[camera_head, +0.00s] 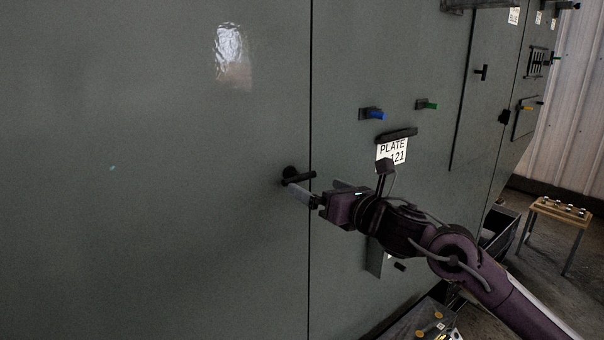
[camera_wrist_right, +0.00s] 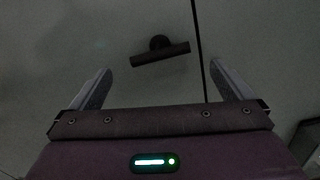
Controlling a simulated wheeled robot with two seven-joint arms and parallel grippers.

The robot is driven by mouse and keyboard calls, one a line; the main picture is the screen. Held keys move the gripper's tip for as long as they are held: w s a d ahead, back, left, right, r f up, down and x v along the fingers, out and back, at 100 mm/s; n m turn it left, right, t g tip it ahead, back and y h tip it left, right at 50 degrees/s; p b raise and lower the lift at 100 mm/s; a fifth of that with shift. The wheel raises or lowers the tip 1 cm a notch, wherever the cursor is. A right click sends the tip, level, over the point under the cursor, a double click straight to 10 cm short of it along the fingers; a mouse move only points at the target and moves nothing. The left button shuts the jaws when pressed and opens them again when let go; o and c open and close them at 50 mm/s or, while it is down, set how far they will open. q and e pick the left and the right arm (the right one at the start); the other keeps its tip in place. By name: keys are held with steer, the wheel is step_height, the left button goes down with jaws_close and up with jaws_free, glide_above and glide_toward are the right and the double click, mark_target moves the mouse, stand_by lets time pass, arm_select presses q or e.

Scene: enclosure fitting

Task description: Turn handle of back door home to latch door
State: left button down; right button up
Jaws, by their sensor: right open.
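The back door (camera_head: 160,200) is a large grey-green panel filling the left of the head view; its right edge meets the neighbouring panel at a dark vertical seam. My left gripper is not in view.
A blue-handled latch (camera_head: 373,114) and a green-handled latch (camera_head: 426,104) stick out of the right panel. A label reading PLATE 121 (camera_head: 392,150) hangs under a black bar. A small wooden table (camera_head: 556,215) with several small items stands at the far right.

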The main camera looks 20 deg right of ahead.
mark_target(302, 179)
steer(key=p+x, duration=0.2)
steer(key=x, duration=0.3)
steer(key=shift+w+a+r, duration=0.1)
steer(key=shift+w+a, duration=0.05)
steer(key=shift+w, duration=0.05)
steer(key=shift+w+a+p, duration=0.2)
steer(key=shift+w+p, duration=0.2)
steer(key=shift+w, duration=0.2)
steer(key=shift+f, duration=0.2)
steer(key=c, duration=0.7)
steer(key=shift+c, duration=0.2)
